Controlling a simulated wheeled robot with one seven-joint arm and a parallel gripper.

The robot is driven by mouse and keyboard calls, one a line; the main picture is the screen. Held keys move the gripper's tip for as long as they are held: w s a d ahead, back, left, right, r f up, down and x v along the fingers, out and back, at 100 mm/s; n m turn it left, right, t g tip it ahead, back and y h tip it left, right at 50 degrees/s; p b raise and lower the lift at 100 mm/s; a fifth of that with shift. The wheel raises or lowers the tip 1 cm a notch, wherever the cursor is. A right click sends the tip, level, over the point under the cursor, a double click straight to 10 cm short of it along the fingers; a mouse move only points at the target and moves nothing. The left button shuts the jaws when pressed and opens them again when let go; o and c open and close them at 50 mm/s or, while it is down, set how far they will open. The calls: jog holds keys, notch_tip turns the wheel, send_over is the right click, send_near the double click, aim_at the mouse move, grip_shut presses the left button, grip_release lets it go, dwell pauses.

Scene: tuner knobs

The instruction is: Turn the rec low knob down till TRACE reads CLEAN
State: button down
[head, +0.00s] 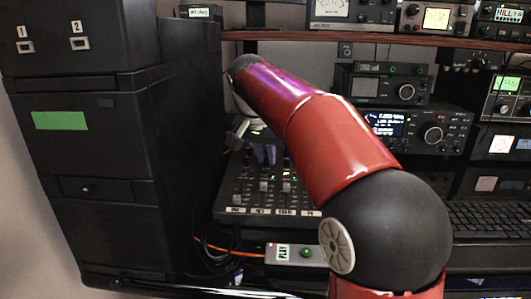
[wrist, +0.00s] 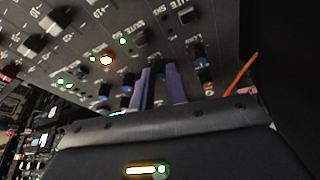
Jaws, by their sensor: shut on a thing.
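The black mixer (head: 231,199) lies on the desk under my red arm, with faders and a row of labels at its front edge. My gripper (head: 265,153) is over the mixer's back part, and its purple fingers point down at the panel. In the wrist view my gripper (wrist: 160,72) is shut on a small knob that the fingers mostly hide. I cannot read that knob's label or pointer. Blue-capped knobs (wrist: 205,74) stand beside the fingers, near labels that seem to say LOW. I cannot make out a TRACE reading in either view.
A black radio (head: 420,130) with a lit screen, a keyboard (head: 490,218) and small meters stand at the right. A tall black cabinet (head: 110,150) stands close at the left. A PLAY box (head: 305,253) with a green button and an orange cable lie in front.

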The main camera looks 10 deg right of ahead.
jog(key=n+p, duration=0.1)
jog(key=n, duration=0.2)
jog(key=shift+r+y, duration=0.15)
jog(key=shift+y, duration=0.25)
jog(key=shift+d+n+t+y+p, duration=0.1)
jog(key=shift+n+t+y+p, duration=0.45)
jog(key=shift+n, duration=1.55)
jog(key=c, duration=1.4)
grip_release()
jog(key=shift+s, duration=0.1)
jog(key=p+v, duration=0.1)
jog(key=v, duration=0.6)
jog(key=shift+r, duration=0.3)
